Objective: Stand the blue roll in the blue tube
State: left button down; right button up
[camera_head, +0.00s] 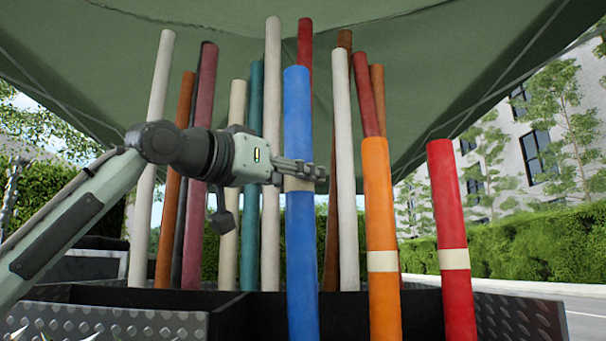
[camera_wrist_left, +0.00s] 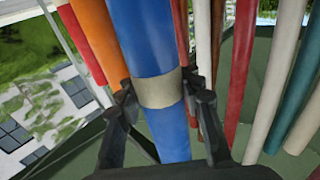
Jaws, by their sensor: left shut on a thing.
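The blue roll (camera_head: 301,240) is long, near upright, with a cream band around it; its lower end is out of the head view. My left gripper (camera_head: 308,176) comes in from the left and is shut on the roll at the band. The left wrist view shows the blue roll (camera_wrist_left: 145,38) between the two fingers (camera_wrist_left: 162,98), which lie on either side of the cream band. No blue tube can be made out in either view. My right gripper is not in view.
An orange roll (camera_head: 380,220) and a red roll (camera_head: 449,205), both with cream bands, stand close on the right. Several other rolls stand behind in the dark truck bed. Metal tread-plate edges (camera_head: 100,322) run along the front. A green canopy (camera_head: 230,55) hangs above.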

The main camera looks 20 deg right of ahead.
pick_arm(q)
jog(key=shift+w+d+f, duration=0.15)
jog(key=shift+w+f, duration=0.05)
jog(key=shift+f, duration=0.5)
jog(key=shift+w+d+f, duration=0.1)
jog(key=shift+w+f, duration=0.1)
jog(key=shift+f, duration=0.5)
jog(key=c, duration=1.5)
grip_release()
jog(key=shift+c, duration=0.2)
jog(key=o, duration=0.5)
jog(key=shift+w+d+f, duration=0.15)
jog(key=shift+w, duration=0.2)
jog(key=shift+o, duration=0.7)
jog(key=shift+s+r, duration=0.1)
jog(key=shift+r, duration=0.1)
jog(key=shift+s+r, duration=0.1)
jog(key=shift+s, duration=0.05)
send_near(304, 197)
jog(key=w, duration=0.1)
jog(key=r, duration=0.1)
jog(key=w, duration=0.1)
jog(key=shift+w+a+r, duration=0.2)
jog(key=shift+w+a, duration=0.1)
jog(key=shift+w, duration=0.05)
